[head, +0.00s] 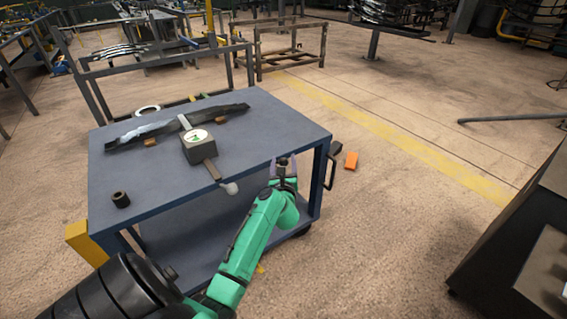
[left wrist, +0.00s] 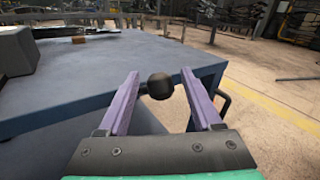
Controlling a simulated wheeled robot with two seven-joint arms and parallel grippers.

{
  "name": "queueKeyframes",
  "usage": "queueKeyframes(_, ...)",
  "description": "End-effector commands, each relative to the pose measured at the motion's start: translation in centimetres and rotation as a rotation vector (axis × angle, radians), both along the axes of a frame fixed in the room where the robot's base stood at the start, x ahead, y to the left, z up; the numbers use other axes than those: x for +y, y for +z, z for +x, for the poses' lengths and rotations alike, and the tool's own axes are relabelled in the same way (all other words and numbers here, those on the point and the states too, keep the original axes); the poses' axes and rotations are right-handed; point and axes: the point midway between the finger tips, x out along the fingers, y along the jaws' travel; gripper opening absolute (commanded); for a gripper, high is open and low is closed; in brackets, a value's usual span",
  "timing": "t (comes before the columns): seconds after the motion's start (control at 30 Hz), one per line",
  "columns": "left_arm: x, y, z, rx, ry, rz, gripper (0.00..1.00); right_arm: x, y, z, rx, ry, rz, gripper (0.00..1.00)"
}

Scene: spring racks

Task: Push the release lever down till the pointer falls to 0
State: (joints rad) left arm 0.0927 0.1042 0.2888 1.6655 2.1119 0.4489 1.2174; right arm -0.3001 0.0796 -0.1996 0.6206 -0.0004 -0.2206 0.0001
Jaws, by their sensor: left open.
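A dark gauge box (head: 199,147) with a round white and green dial sits on the blue table. Its pointer is too small to read. A bar (head: 212,170) runs from the box past the table's front edge to a pale rounded end (head: 230,188); this looks like the release lever. My left gripper (head: 284,165) is open at the table's front right corner, right of the lever and apart from it. In the left wrist view, a dark ball (left wrist: 158,86) shows between the purple fingers; what it belongs to is unclear. My right gripper is not in view.
A dark leaf spring (head: 176,127) lies across the blue table (head: 260,125) behind the box. A black cylinder (head: 121,200) stands at its left front. A black side handle (head: 333,165) and an orange block (head: 351,160) are right of my gripper.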

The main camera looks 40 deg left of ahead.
Motion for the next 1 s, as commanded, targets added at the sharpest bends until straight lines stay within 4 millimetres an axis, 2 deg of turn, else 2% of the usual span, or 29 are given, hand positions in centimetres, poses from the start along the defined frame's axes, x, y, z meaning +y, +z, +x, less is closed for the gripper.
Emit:
queueKeyframes(0.07, -0.03, 0.00, -0.02, 0.000, 0.000, 0.000, 0.66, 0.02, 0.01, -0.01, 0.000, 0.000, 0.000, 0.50)
queueKeyframes(0.1, -0.03, 0.00, -0.02, 0.000, 0.000, 0.000, 0.58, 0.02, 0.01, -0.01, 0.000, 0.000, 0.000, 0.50)
queueKeyframes(0.17, -0.04, 0.00, -0.03, 0.000, 0.000, 0.000, 0.36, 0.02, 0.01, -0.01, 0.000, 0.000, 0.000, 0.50)
queueKeyframes(0.2, -0.05, 0.00, -0.04, 0.001, 0.000, 0.001, 0.20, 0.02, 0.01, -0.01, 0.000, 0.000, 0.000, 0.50)
queueKeyframes(0.27, -0.05, -0.01, -0.03, 0.000, -0.001, 0.000, 0.00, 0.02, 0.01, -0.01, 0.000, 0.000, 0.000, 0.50)
queueKeyframes(1.0, -0.18, -0.07, -0.02, -0.001, -0.003, -0.003, 0.00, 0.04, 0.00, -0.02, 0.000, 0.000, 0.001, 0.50)
